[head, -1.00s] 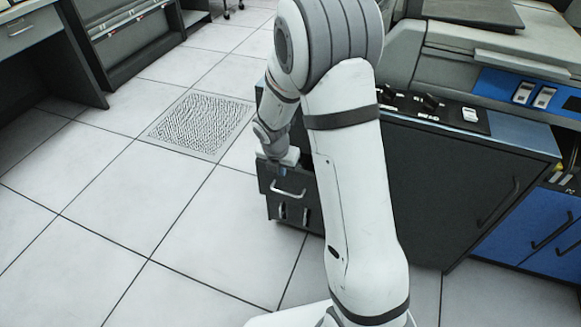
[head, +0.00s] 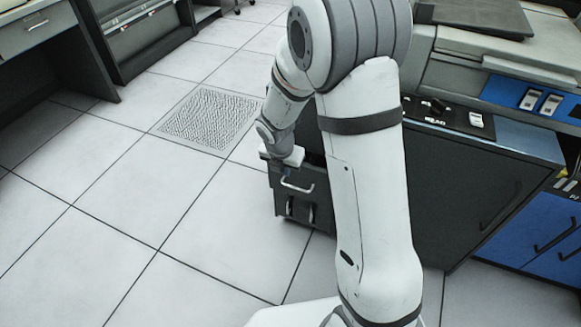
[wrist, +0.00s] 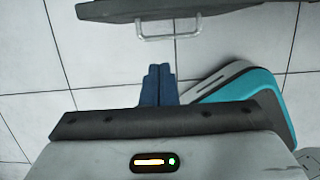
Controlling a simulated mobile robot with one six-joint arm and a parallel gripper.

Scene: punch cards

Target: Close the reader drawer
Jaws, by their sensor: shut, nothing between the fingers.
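The reader drawer is a dark grey drawer (head: 314,186) with a pale bar handle (head: 297,187), low on the left end of the dark cabinet, beside my arm. It appears pulled out, but my arm hides much of it and how far out it is. My gripper (head: 287,172) is in front of the drawer near the handle; whether they touch is unclear in the head view. In the wrist view, my gripper's blue fingers (wrist: 158,72) are together and empty. The drawer front's dark edge (wrist: 190,10) and handle (wrist: 155,36) lie beyond the fingertips, with a visible gap.
The dark cabinet (head: 470,185) carries a control panel and stands right of my arm. A blue cabinet (head: 540,235) is at far right. A desk (head: 40,40) stands at upper left. Open tiled floor (head: 150,200) with a floor grate (head: 208,118) lies left of the drawer.

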